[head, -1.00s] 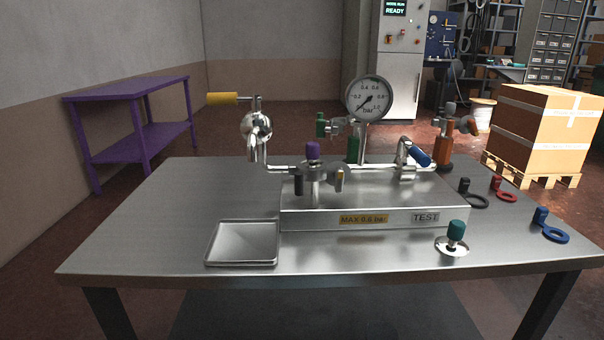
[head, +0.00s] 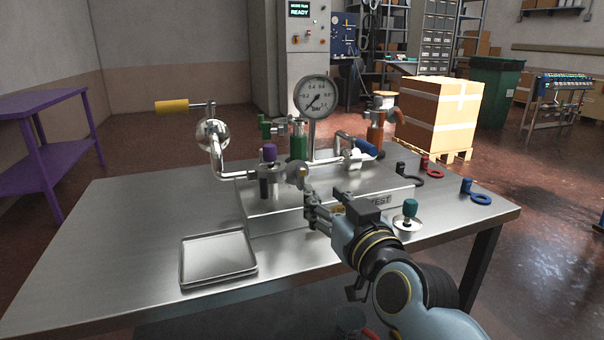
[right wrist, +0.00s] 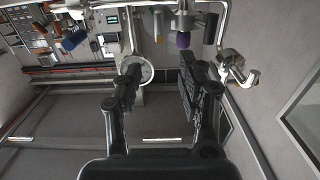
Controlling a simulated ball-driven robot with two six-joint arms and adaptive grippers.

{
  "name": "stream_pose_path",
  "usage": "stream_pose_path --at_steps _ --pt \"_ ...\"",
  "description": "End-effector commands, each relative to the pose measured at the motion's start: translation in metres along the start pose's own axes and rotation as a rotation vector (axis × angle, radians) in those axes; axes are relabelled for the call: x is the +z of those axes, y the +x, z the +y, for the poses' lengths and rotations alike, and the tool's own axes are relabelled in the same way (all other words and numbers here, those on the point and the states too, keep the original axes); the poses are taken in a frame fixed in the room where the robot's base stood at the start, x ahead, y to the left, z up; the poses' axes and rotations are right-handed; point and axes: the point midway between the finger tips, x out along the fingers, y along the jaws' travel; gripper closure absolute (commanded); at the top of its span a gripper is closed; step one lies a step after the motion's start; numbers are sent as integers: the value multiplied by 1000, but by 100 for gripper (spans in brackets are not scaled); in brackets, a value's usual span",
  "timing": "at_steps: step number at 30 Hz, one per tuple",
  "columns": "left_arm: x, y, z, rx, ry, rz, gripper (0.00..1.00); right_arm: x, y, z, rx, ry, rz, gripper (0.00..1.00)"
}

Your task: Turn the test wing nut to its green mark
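A metal test block (head: 285,207) stands on the steel table, with a TEST label (head: 380,200) at its front right. On it are a purple-topped fitting (head: 269,153), a small yellowish-and-metal piece (head: 299,176) and a blue-handled valve (head: 366,147). I cannot tell which part is the test wing nut, nor make out its green mark. My right gripper (head: 308,204) is in front of the block, left of the label, fingers apart and empty. In the right wrist view, the open fingers (right wrist: 158,82) have the purple top (right wrist: 184,39) beyond them. My left gripper is out of view.
A pressure gauge (head: 316,96) rises behind the block. A yellow-handled pipe (head: 172,106) stands left. An empty tray (head: 218,284) lies at the front. The table's left side is clear.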

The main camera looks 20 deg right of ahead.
Motion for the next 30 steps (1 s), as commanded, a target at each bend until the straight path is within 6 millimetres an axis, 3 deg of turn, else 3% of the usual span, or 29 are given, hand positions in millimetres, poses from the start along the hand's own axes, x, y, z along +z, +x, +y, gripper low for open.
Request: stream_pose_path --at_steps 5,12,18,30 --pt "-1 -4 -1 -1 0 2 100 -4 20 0 4 -1 12 61" --pt "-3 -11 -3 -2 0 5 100 -5 68 1 4 -1 11 61" --pt "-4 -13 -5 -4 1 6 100 -3 98 1 4 0 9 61" --pt "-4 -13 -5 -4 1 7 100 -2 108 1 4 1 8 61"
